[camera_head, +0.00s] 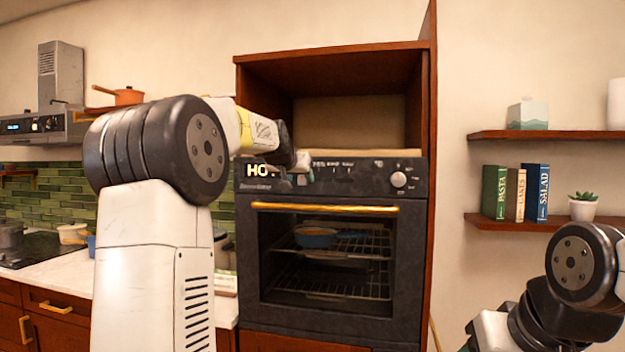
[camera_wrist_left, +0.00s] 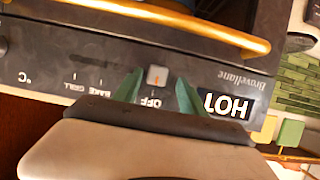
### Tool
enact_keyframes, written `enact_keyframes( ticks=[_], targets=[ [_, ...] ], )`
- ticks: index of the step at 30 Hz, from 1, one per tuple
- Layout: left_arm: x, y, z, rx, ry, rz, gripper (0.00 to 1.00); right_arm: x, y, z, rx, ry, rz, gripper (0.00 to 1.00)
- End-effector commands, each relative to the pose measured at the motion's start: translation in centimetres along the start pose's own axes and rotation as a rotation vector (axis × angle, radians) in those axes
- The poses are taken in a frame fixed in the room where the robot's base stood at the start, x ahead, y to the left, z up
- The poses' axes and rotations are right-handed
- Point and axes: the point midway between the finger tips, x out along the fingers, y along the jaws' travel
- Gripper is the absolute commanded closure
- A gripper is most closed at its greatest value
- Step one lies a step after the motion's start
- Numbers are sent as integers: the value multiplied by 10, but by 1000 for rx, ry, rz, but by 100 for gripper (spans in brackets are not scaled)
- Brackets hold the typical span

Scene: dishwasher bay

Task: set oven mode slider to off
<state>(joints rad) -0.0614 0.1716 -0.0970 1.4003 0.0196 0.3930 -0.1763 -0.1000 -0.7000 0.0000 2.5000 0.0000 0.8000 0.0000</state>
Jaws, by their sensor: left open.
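The oven mode slider (camera_wrist_left: 157,75) is a small pale grey knob with a reddish mark in the left wrist view. It lines up with the OFF label (camera_wrist_left: 151,102). Its dark slot (camera_wrist_left: 95,62) runs left past the other mode labels. My left gripper (camera_wrist_left: 160,78) is open, with one green finger on each side of the knob; contact cannot be told. In the head view my left gripper (camera_head: 303,160) is at the oven's control panel (camera_head: 340,177) and hides the slider. My right arm shows at lower right, its gripper out of frame.
A round knob (camera_head: 398,180) sits on the panel's right. A golden door handle (camera_head: 325,208) runs below the panel. The closed oven holds a blue dish (camera_head: 315,238). Shelves (camera_head: 545,224) are at right, a counter (camera_head: 60,262) at left.

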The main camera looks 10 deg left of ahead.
Motion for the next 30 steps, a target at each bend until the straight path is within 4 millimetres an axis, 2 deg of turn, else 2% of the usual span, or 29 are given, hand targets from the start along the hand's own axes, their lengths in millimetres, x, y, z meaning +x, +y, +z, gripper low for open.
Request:
enact_keyframes(
  ticks=[6,10,15,26,28,30],
  targets=[
    [-40,-1,-1,1,3,-1,51,0,0,0,0,0,0,41],
    [-56,-1,0,0,1,-1,51,0,0,0,0,0,0,41],
    [-64,-1,0,1,0,-2,51,0,0,0,0,0,0,41],
    [-64,-1,0,0,0,-1,51,0,0,0,0,0,0,41],
    [-67,0,4,-2,-6,1,51,0,0,0,0,0,0,41],
    [-77,4,15,-8,-29,11,51,0,0,0,0,0,0,41]
  ],
)
